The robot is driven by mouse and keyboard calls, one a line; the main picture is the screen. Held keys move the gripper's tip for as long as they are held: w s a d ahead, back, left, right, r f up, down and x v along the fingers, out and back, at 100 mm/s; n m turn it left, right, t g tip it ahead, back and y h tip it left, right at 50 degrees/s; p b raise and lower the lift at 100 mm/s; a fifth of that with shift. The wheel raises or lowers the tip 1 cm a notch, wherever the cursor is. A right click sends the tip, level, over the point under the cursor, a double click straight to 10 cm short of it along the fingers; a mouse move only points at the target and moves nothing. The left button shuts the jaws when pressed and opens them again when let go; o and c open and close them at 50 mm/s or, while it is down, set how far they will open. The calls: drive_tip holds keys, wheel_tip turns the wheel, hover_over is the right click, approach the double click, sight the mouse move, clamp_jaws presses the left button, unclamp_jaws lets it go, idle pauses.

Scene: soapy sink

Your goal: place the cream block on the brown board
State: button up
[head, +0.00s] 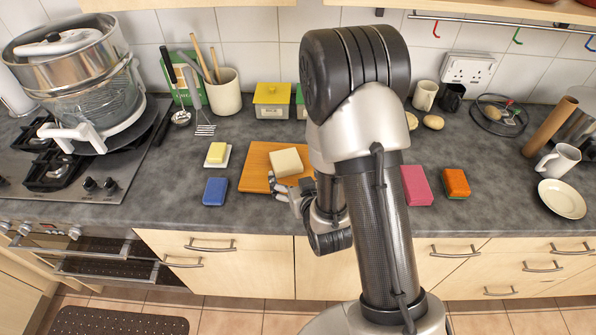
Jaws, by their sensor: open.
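The cream block (286,162) sits within the outline of the brown board (256,164) and appears to rest on it, turned slightly at an angle. My gripper (289,187) is open, low at the board's front edge, just in front of the block. My arm hides the right part of the board and much of the gripper, so I cannot tell whether a finger touches the block.
Pink (416,185) and orange (456,183) blocks lie to the right. A yellow-lidded box (271,101) and utensil pot (224,92) stand behind.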

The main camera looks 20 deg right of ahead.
drive_tip(key=s+r+g+p, duration=0.2)
drive_tip(key=r+p, duration=0.1)
drive_tip(key=r, duration=0.6)
drive_tip(key=s+r+g+p, duration=0.3)
drive_tip(key=r+p, duration=0.1)
drive_tip(key=r, duration=0.6)
drive_tip(key=s+r+g, duration=0.2)
drive_tip(key=s+r, duration=0.2)
drive_tip(key=s, duration=0.7)
drive_tip(key=s+r+g, duration=0.2)
drive_tip(key=s+r, duration=0.3)
drive_tip(key=s, duration=0.6)
drive_tip(key=shift+a+r, duration=0.25)
drive_tip(key=shift+r, duration=0.05)
wheel_tip(320, 180, down, 6)
drive_tip(key=b, duration=0.6)
drive_tip(key=shift+f+b, duration=0.2)
drive_tip(key=shift+b, duration=0.15)
